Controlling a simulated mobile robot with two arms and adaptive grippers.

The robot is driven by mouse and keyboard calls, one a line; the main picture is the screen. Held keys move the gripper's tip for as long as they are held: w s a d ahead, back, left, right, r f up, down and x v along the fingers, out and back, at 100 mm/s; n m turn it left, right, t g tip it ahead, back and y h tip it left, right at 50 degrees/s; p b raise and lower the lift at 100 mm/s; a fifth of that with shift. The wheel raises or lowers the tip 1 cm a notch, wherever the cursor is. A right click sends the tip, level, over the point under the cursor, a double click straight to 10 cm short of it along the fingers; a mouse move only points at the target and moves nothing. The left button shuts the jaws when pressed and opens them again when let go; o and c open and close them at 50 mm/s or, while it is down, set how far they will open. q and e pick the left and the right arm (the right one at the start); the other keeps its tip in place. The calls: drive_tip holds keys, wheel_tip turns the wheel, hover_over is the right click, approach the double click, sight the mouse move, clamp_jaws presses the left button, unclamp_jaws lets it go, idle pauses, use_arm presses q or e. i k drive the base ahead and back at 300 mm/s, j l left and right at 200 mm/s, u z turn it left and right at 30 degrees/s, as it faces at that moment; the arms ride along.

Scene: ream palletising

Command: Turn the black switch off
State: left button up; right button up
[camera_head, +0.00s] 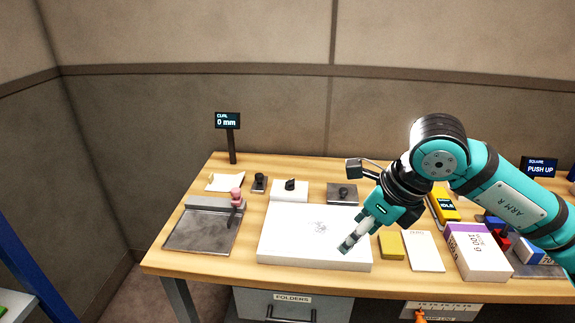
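Several small black items stand along the back of the wooden table, and I cannot tell for sure which is the black switch. One is a small black upright device (259,183). Another is a black knob-like piece on a white block (290,190). A third is a dark piece on a grey plate (343,193). My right gripper (345,245) points down over the right part of a large white slab (290,250), in front of these items. Its fingers look close together, but their gap is not clear. My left gripper is not in view.
A grey tray with a pink-handled lever (236,196) is at the left, below a "0 mm" display (228,121). A yellow block (391,246), a white card (424,251) and a purple-and-white box (478,252) are at the right. My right arm covers the back right.

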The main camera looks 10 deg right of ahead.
sight(289, 186)
drive_tip(key=i, duration=1.2)
